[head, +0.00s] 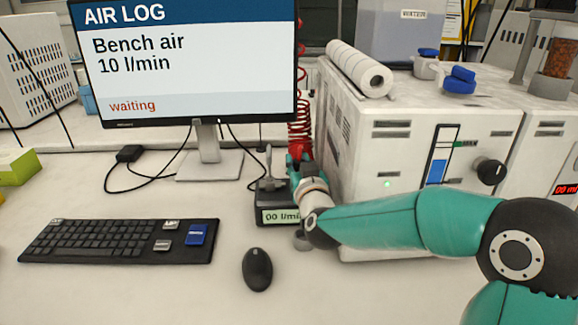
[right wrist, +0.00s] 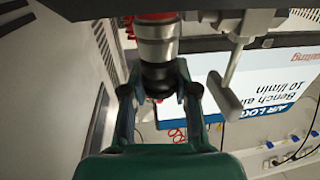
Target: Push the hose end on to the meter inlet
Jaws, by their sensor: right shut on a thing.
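The meter (head: 269,208) is a dark box on the bench in the head view, its lit display partly hidden by my right arm. A small grey lever stands on it; a metal lever (right wrist: 234,70) shows in the right wrist view. My right gripper (right wrist: 158,90) is shut on the hose end (right wrist: 157,46), a silver coupling with a black collar and a red band. In the head view the gripper (head: 296,168) is beside the meter's back right. The red coiled hose (head: 300,128) rises behind it. The inlet is hidden, so I cannot tell whether the hose end touches it.
A monitor (head: 190,60) showing "waiting" stands behind. A keyboard (head: 118,241) and black mouse (head: 257,269) lie in front on the bench. A white reactor housing (head: 395,130) stands close on the right. The front bench surface between is clear.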

